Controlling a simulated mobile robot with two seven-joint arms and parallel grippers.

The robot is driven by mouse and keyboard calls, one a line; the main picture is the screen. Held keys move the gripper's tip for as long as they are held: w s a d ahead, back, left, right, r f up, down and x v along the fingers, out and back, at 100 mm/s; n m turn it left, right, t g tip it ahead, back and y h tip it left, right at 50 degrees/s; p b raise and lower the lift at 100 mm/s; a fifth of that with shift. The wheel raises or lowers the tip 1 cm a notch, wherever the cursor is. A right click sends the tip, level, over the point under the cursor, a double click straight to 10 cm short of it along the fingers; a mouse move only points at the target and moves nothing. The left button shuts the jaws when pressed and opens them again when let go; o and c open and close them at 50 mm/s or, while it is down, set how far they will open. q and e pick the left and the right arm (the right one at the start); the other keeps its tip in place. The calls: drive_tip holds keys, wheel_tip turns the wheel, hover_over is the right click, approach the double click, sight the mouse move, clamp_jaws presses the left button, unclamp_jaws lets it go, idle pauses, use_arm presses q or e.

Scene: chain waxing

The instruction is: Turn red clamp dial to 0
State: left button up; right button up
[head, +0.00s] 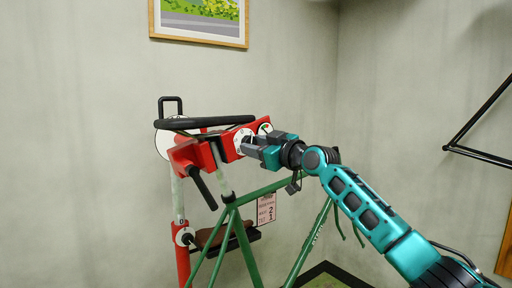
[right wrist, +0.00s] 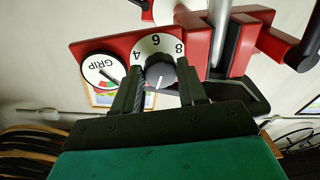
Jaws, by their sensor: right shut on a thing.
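The red clamp (head: 227,146) sits on the repair stand and holds the green bicycle frame (head: 264,190) by its seat post. My right gripper (head: 246,143) reaches in from the right and is shut on this knob, one finger on each side (right wrist: 158,88). In the head view the gripper partly hides the dial. My left gripper is not in view.
A round GRIP gauge (right wrist: 103,70) with a coloured scale sits beside the dial on the red clamp. A black handle (head: 203,187) sticks out below the clamp. A brown-and-black tray (head: 212,238) is on the stand post. A black bracket (head: 476,153) is on the right wall.

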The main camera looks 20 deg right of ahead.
drive_tip(key=n, duration=0.3)
drive_tip(key=shift+r, duration=0.1)
drive_tip(key=shift+n+p, duration=0.3)
drive_tip(key=shift+n, duration=0.5)
drive_tip(key=o, duration=1.1)
drive_tip(key=shift+c, duration=0.2)
